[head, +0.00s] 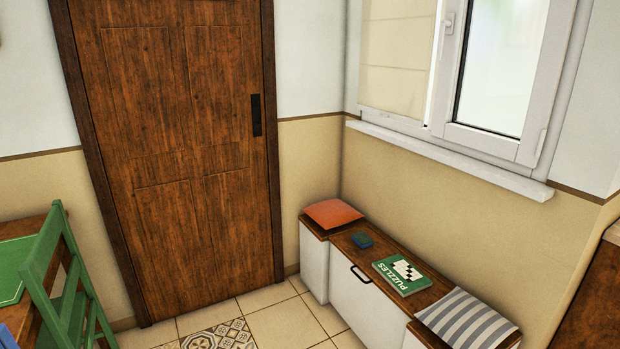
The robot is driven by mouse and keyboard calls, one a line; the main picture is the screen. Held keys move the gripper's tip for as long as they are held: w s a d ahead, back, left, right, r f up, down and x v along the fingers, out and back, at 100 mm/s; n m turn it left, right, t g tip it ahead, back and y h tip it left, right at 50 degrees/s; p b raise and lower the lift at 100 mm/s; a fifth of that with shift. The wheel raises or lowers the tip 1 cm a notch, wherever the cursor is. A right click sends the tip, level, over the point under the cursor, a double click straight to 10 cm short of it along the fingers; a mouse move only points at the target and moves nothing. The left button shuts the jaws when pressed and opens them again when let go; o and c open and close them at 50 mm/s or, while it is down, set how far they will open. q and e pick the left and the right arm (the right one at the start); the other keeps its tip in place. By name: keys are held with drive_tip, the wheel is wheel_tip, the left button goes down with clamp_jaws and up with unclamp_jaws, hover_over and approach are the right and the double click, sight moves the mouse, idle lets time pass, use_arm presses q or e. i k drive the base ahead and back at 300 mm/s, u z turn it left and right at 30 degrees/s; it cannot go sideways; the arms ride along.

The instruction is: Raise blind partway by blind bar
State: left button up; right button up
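A cream fabric blind (397,55) hangs over the left pane of the window in the head view. It has horizontal folds and reaches down nearly to the bottom of that pane. I cannot clearly make out a separate bar at its lower edge. The right pane (501,65) is uncovered. The window has a white frame and a handle (449,22) on the middle upright. Neither of my grippers shows in this view.
A low bench (343,249) stands under the white windowsill (450,160), bearing an orange cushion (332,213), a puzzle book (404,275), a small blue item (362,240) and a striped cushion (466,320). A wooden door (185,150), green chair (60,265) and clear tiled floor (283,325) also show.

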sight(395, 94)
drive_tip(key=i, duration=2.6)
drive_tip(key=z, duration=1.5)
